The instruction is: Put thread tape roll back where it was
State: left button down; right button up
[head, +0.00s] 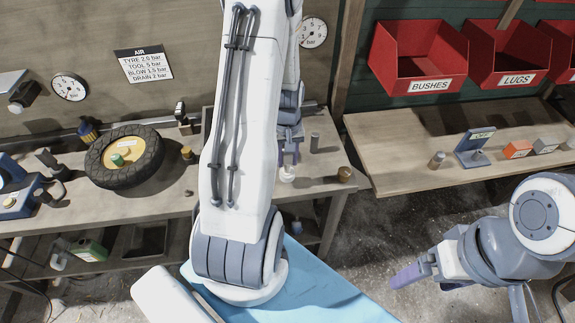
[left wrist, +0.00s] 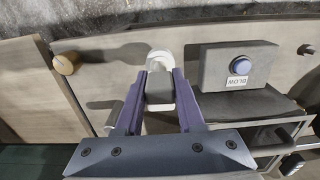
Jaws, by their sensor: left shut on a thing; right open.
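My left gripper (head: 288,160) hangs over the left workbench, fingers pointing down. In the left wrist view its two purple fingers (left wrist: 159,95) are closed on a small piece with a grey face. A white rounded part (left wrist: 160,58) shows just beyond that face, and I take the piece to be the thread tape roll. The white part also shows in the head view (head: 287,175) below the fingertips. Whether it touches the bench top I cannot tell. My right gripper (head: 408,275) is open and empty over the floor, right of the bench.
A wooden knob (head: 345,174) and a grey cylinder (head: 314,142) stand on the bench, right of my left gripper. A box marked BLOW with a blue button (left wrist: 240,66) is near in the wrist view. A tyre (head: 106,172) lies left. Clear bench lies around the knob.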

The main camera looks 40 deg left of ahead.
aim_at(287, 172)
pick_arm(q)
notch_tip(287, 172, down, 3)
jog(key=shift+f+p, duration=0.15)
jog(key=shift+p, duration=0.2)
jog(key=shift+f, duration=0.3)
jog(key=shift+f, duration=0.15)
jog(key=c, duration=0.5)
grip_release()
